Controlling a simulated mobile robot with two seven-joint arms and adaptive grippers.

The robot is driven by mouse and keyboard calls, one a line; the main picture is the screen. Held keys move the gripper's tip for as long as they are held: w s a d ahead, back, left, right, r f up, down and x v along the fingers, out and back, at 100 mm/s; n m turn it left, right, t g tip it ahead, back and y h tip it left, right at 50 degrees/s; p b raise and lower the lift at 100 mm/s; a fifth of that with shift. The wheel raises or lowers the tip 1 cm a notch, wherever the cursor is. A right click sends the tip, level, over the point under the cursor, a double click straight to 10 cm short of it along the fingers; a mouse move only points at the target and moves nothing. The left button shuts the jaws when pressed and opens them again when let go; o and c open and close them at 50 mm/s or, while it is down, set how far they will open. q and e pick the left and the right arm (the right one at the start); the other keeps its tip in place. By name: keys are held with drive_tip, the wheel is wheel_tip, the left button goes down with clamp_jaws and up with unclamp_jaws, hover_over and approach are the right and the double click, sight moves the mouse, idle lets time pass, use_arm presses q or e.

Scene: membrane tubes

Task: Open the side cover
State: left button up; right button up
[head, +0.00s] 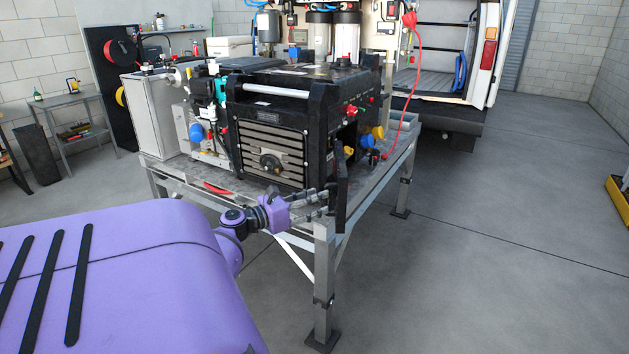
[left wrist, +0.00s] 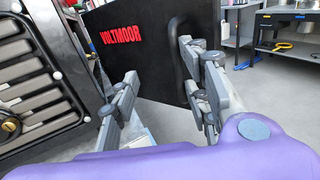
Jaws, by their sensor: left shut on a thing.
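The black side cover (head: 342,190) stands swung out from the black generator (head: 270,150), at its near right corner in the head view. In the left wrist view the cover (left wrist: 135,60) shows its face with red VOLTMOOR lettering and a curved black handle (left wrist: 177,55) at its right edge. My left gripper (head: 325,198) reaches the cover from the left. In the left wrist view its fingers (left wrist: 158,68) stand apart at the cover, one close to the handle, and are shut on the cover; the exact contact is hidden. My right gripper is out of view.
The generator stands on a grey metal table (head: 325,255), whose front leg is just below the cover. A red cable (head: 410,100) hangs at the right of the machine. A white van (head: 484,60) is behind.

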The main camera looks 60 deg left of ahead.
use_arm(q)
drive_tip(key=s, duration=1.1)
drive_tip(key=shift+s+a, duration=0.2)
drive_tip(key=shift+s, duration=0.15)
